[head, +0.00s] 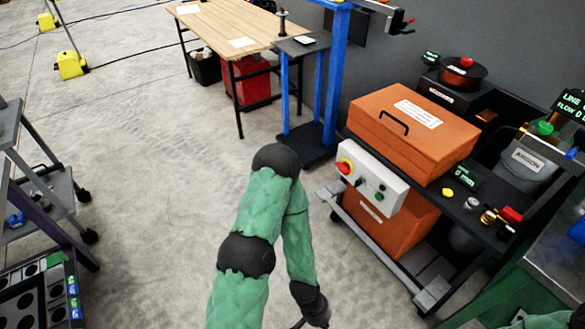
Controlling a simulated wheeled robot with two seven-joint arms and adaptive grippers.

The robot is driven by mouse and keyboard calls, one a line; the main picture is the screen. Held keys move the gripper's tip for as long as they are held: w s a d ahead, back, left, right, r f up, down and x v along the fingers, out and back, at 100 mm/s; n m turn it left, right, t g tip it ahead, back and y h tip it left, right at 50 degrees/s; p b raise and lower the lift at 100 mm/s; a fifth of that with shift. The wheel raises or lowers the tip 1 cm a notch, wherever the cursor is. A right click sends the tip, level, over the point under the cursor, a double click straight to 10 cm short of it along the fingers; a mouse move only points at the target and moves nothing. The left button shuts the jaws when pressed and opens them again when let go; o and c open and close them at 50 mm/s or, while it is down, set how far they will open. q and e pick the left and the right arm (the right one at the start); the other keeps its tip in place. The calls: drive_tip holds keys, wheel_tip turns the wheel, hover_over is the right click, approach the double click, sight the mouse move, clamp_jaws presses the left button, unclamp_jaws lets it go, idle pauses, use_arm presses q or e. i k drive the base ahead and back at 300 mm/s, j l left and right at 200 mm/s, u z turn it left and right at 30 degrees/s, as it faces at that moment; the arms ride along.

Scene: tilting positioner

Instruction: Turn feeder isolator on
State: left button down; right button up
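A red rotary knob on a yellow plate (344,166), which looks like the isolator, sits at the left end of a white control panel (372,180) on the front of the cart. Its label and the knob's exact setting are too small to read. Green and red buttons sit to its right. My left arm bends down in the middle of the view, and my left gripper (313,313) is low at the bottom edge, below and apart from the panel. Its fingertips are mostly cut off. My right gripper is out of view; only green arm parts show at bottom right.
The cart carries an orange lidded box (414,130), a small "0 mm" display (465,178) and several small parts. A blue-framed stand (313,110) and a wooden table (235,25) are behind. A grey step-like rack (45,180) stands left. The floor between is clear.

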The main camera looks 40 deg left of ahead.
sight(344, 167)
drive_tip(key=u, duration=0.75)
drive_tip(key=j+z, duration=0.1)
drive_tip(key=z, duration=0.45)
drive_tip(key=i+j+z, duration=0.2)
drive_tip(key=j, duration=0.25)
drive_tip(key=i+j+z, duration=0.1)
drive_tip(key=j+z, duration=0.15)
drive_tip(key=j, duration=0.15)
drive_tip(key=i+j+z, duration=0.2)
drive_tip(key=j, duration=0.3)
drive_tip(key=j+z, duration=0.25)
drive_tip(key=j, duration=0.2)
